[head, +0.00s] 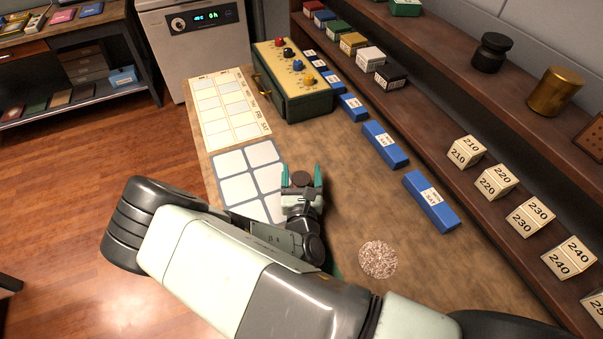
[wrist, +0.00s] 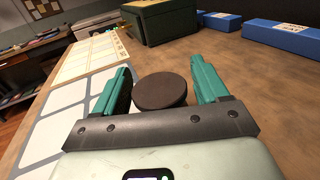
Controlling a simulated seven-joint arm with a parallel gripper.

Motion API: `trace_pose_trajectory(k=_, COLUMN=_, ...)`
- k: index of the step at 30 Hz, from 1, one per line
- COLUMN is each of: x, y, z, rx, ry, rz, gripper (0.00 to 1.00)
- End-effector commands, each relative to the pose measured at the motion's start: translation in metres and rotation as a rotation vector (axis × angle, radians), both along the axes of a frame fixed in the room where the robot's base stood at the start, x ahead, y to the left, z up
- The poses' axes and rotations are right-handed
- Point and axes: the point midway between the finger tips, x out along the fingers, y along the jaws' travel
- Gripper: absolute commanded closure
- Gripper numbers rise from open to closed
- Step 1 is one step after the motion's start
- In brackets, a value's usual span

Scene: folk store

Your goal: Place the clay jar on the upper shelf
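A small round brown piece (head: 300,179) with a flat top, likely the clay jar, is on the table between the fingers of my gripper (head: 302,177). The wrist view shows its dark brown disc-like top (wrist: 160,91); its lower body is hidden. The teal fingers of my gripper (wrist: 164,88) stand apart on both sides of it, with a visible gap at the right finger. A wooden shelf unit (head: 440,122) runs along the right side, with a lower and an upper level.
A black jar (head: 490,52) and a brass canister (head: 553,92) stand on the upper shelf, with bare wood around them. Numbered blocks (head: 496,181) line the lower shelf. Blue bars (head: 431,201), a green box (head: 292,80), a calendar sheet (head: 228,107) and a speckled disc (head: 378,259) lie on the table.

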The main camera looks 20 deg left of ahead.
Motion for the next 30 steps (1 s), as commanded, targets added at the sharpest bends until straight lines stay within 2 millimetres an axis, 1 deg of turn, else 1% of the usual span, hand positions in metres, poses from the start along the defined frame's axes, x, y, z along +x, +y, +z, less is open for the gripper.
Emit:
trace_pose_trajectory(k=8, x=0.0, y=0.0, z=0.0, rx=0.0, ry=0.0, rz=0.0, gripper=0.24)
trace_pose_trajectory(k=11, x=-0.001, y=-0.001, z=0.004, rx=0.0, ry=0.0, rz=-0.001, gripper=0.24)
trace_pose_trajectory(k=14, x=-0.014, y=-0.005, z=0.002, rx=-0.002, ry=0.002, rz=0.001, gripper=0.24)
trace_pose_trajectory(k=19, x=-0.047, y=-0.019, z=0.002, rx=-0.004, ry=0.003, rz=0.003, gripper=0.24)
trace_pose_trajectory(k=20, x=-0.049, y=-0.02, z=0.007, rx=-0.002, ry=0.0, rz=0.002, gripper=0.24)
trace_pose_trajectory(k=21, x=-0.047, y=-0.019, z=0.019, rx=0.0, ry=-0.003, rz=0.0, gripper=0.24)
trace_pose_trajectory(k=24, x=-0.047, y=-0.019, z=0.04, rx=0.001, ry=-0.001, rz=0.001, gripper=0.24)
trace_pose_trajectory(k=27, x=-0.047, y=-0.019, z=0.056, rx=0.0, ry=-0.001, rz=0.0, gripper=0.24)
trace_pose_trajectory(k=30, x=-0.047, y=-0.019, z=0.066, rx=0.0, ry=0.0, rz=0.0, gripper=0.24)
